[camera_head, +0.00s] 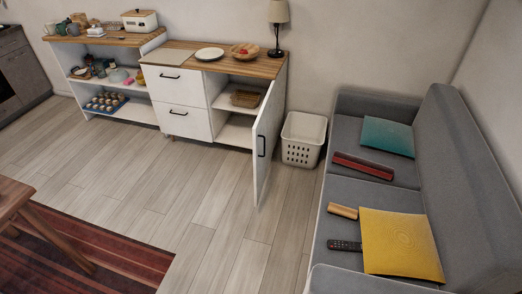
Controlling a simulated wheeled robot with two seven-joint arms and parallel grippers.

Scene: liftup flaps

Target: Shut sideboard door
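The white sideboard (181,103) with a wooden top stands against the back wall. Its door (267,140), hinged on the right side, stands wide open and swings out toward the room. A black handle (261,146) is on the door panel. Through the opening I see a shelf with a brown basket (245,98) inside. Two drawers with black handles are to the left of the opening and look shut. Neither of my grippers is in view.
A white laundry basket (303,140) stands right of the open door. A grey sofa (341,132) fills the right side. A wooden table (22,204) and a striped rug (110,252) are at the lower left. The wooden floor (190,205) before the sideboard is clear.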

